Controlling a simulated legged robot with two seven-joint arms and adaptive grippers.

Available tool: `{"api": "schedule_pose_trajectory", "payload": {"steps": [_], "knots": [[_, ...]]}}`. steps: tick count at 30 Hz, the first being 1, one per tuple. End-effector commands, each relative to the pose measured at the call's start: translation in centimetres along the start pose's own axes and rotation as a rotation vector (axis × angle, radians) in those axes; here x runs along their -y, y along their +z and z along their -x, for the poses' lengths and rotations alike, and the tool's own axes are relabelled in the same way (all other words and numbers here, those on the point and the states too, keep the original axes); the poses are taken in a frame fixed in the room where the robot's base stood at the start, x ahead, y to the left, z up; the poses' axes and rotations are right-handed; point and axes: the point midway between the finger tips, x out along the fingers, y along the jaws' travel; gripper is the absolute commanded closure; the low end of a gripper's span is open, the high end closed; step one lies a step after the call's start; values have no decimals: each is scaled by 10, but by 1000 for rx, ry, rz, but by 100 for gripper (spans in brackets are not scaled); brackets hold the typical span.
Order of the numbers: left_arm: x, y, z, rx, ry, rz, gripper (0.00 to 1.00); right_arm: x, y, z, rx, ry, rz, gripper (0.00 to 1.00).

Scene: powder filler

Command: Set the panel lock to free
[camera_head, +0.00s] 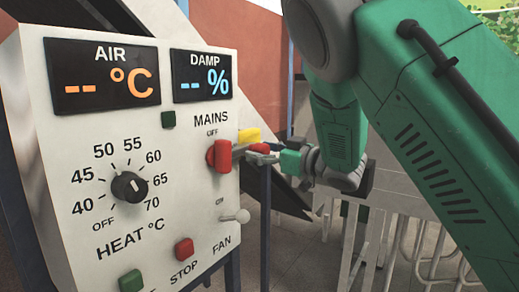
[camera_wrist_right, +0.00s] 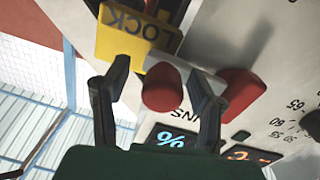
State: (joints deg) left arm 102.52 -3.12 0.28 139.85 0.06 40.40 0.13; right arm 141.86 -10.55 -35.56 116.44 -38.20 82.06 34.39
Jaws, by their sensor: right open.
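The panel lock shows in the wrist view as a yellow plate marked LOCK (camera_wrist_right: 138,36) with a red round knob (camera_wrist_right: 163,88) next to it. In the head view the yellow plate (camera_head: 249,135) sticks out at the panel's right edge, beside the red MAINS switch (camera_head: 219,155). The MAINS switch also shows in the wrist view (camera_wrist_right: 241,88). My right gripper (camera_head: 264,154) is at the panel's right edge by the lock. In the wrist view its open fingers (camera_wrist_right: 158,78) stand on either side of the red knob; contact is unclear. My left gripper is out of view.
The white control panel (camera_head: 190,125) carries AIR and DAMP displays, a black HEAT dial (camera_head: 129,186), a red STOP button (camera_head: 184,249), a green button (camera_head: 131,281) and a FAN toggle (camera_head: 236,216). A grey metal frame (camera_head: 420,205) stands at right.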

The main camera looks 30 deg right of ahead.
Motion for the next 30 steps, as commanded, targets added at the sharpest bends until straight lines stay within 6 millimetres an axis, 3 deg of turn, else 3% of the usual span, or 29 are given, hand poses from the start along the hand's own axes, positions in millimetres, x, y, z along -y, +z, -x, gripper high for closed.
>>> {"api": "schedule_pose_trajectory", "payload": {"steps": [10,14,15,20,27,30], "knots": [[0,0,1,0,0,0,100,1,0,-4,0,-1,0,49],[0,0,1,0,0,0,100,0,0,-4,0,-1,0,95],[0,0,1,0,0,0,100,1,0,-4,0,-1,0,100],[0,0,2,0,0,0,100,-2,0,-4,0,-1,-1,100],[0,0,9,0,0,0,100,-32,4,-6,-1,1,-1,100],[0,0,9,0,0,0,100,-34,6,-6,1,1,1,100]]}}
